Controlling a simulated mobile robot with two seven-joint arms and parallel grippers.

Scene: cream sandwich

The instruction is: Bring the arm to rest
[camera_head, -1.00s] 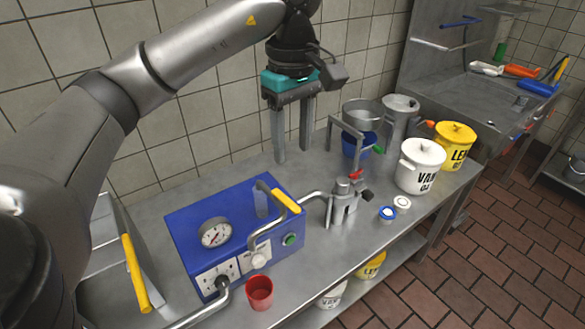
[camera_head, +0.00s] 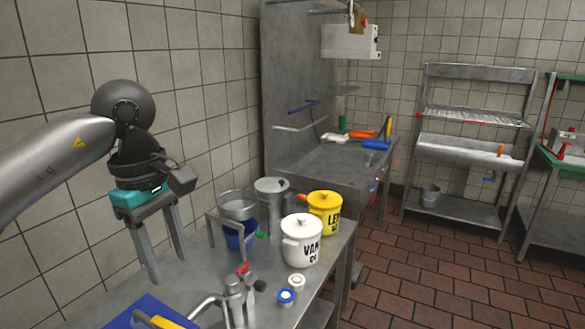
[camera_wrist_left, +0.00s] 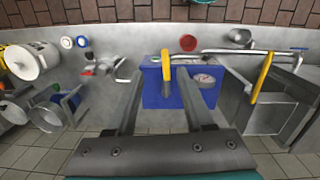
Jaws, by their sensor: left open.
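My left arm comes in from the left in the head view. Its gripper (camera_head: 168,275) hangs with the fingers pointing down, above the back of the steel table (camera_head: 190,300) near the tiled wall. The fingers are apart with nothing between them. In the left wrist view the two fingers of the gripper (camera_wrist_left: 165,128) frame the blue machine (camera_wrist_left: 180,92) with its yellow handle and gauge. The machine lies beyond the fingertips, and I see no contact. My right gripper is in neither view.
A white canister (camera_head: 301,243), a yellow canister (camera_head: 325,212) and a grey metal pot (camera_head: 271,203) stand to the right of the gripper. A metal fitting with a red lever (camera_head: 238,297) stands at the front. A sink unit (camera_head: 345,165) is behind. The brick floor (camera_head: 430,275) is clear at right.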

